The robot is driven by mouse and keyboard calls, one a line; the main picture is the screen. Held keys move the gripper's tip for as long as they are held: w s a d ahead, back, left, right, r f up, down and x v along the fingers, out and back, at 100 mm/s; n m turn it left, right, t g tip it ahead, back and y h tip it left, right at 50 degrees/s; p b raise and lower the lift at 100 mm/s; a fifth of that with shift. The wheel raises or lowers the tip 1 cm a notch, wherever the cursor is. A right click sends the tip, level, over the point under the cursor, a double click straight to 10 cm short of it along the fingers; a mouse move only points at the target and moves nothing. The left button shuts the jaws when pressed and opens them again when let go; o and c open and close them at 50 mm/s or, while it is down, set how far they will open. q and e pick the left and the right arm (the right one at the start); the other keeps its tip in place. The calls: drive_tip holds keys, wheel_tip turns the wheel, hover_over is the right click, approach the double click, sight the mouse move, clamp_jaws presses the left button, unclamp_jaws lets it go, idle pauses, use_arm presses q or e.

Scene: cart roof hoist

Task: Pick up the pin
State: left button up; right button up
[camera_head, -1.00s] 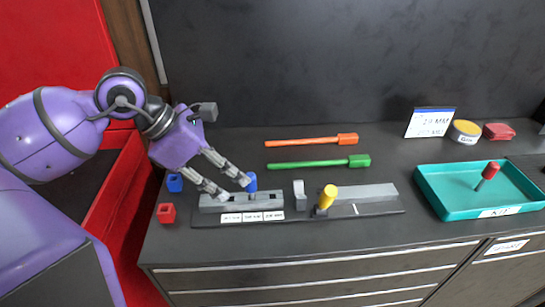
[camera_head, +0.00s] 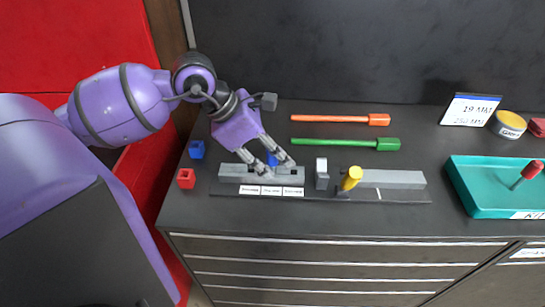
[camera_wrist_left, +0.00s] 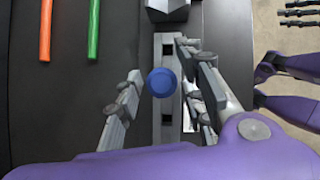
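A blue pin (camera_head: 272,159) stands in a grey slotted block (camera_head: 231,173) on the dark counter. My left gripper (camera_head: 275,164) is open over the block, with one finger on each side of the pin. In the left wrist view, the round blue head of the pin (camera_wrist_left: 163,82) lies between the two open fingers (camera_wrist_left: 163,98), with gaps on both sides. A yellow-handled pin (camera_head: 351,178) leans in the grey fixture to the right. A red-handled pin (camera_head: 531,171) is in the teal tray (camera_head: 476,204).
An orange rod (camera_head: 340,119) and a green rod (camera_head: 345,144) lie behind the block. A blue cube (camera_head: 197,149) and a red cube (camera_head: 186,178) are at left. A grey upright piece (camera_head: 321,174) stands close right of the block. Grey fingers (camera_wrist_left: 300,13) show at the wrist view's edge.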

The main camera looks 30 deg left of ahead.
use_arm(q)
drive_tip(key=shift+r, duration=0.1)
clamp_jaws()
drive_tip(key=shift+w+r, duration=0.1)
use_arm(e)
drive_tip(key=shift+w+r, duration=0.1)
